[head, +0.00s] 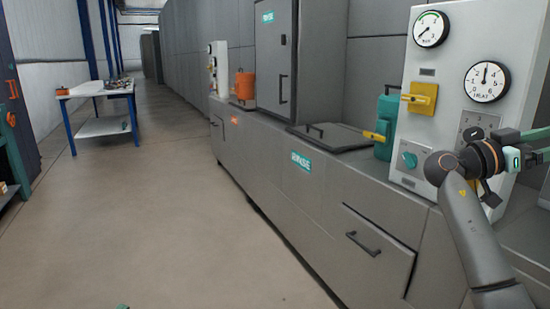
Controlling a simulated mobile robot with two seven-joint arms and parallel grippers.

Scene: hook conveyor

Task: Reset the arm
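My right arm (472,235) rises from the lower right corner and bends at a dark wrist with an orange ring. Its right gripper (540,146) points to the right, in front of the white gauge panel's right side. Two green fingers stand apart, with nothing seen between them; their tips are cut off by the picture's edge. A small green bit (122,307) at the bottom edge may be the tip of my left gripper. The rest of the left arm is out of view.
A grey cabinet row (270,190) runs along the right, with a white gauge panel (450,75), yellow handle (420,99), teal canister (386,112) and orange bucket (245,85). A blue-legged table (97,90) stands back left. The floor (150,220) is clear.

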